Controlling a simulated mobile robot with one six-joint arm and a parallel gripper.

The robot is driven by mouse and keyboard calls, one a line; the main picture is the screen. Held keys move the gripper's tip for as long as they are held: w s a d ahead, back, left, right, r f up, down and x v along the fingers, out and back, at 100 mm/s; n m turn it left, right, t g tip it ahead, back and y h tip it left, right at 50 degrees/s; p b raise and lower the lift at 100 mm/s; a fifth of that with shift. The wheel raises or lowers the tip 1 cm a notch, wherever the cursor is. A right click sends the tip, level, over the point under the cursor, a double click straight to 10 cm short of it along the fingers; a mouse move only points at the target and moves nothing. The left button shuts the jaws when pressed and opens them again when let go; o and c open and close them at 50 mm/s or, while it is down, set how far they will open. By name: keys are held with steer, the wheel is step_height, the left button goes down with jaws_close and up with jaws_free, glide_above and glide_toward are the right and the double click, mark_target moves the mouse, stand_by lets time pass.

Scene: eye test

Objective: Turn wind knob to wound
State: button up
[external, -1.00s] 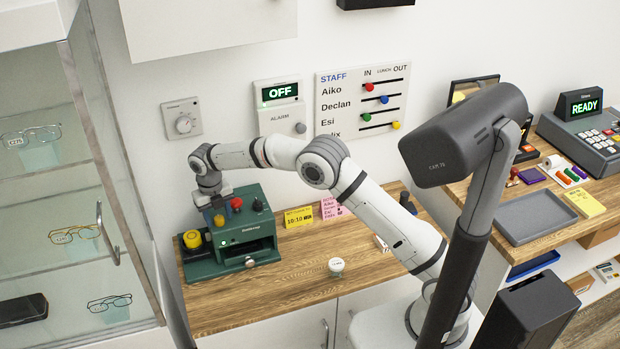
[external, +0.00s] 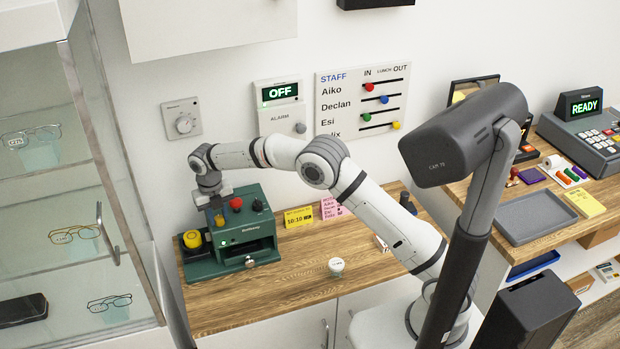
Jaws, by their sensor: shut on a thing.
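A green machine (external: 238,247) stands at the left end of the wooden counter. My gripper (external: 216,207) points down over the left of the machine's top and is shut on that small part, most of which the fingers hide. I cannot read which control is the wind knob or where its pointer stands.
A glass cabinet (external: 85,180) stands close on the left. A wall dial (external: 184,125), an alarm panel (external: 280,92) reading OFF and a staff board (external: 362,100) hang behind my arm.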

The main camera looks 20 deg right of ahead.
steer(key=m, duration=0.3)
steer(key=shift+m, duration=0.4)
steer(key=m, duration=0.3)
steer(key=shift+w+m, duration=0.1)
steer(key=shift+m, duration=0.3)
steer(key=m, duration=0.8)
steer(key=shift+g, duration=0.3)
steer(key=m, duration=0.4)
steer(key=shift+m+y, duration=0.3)
steer(key=m, duration=0.3)
steer(key=shift+m+b, duration=0.3)
steer(key=shift+b, duration=0.05)
steer(key=m, duration=0.7)
steer(key=shift+r+y+b, duration=0.1)
steer(key=shift+y+b, duration=0.2)
steer(key=m, duration=0.6)
steer(key=shift+d+m, duration=0.1)
steer(key=shift+m, duration=0.2)
steer(key=m+t, duration=0.1)
steer(key=m, duration=0.6)
steer(key=shift+b, duration=0.3)
steer(key=m, duration=0.6)
steer(key=shift+m, duration=0.3)
steer(key=m, duration=0.6)
steer(key=shift+m, duration=0.4)
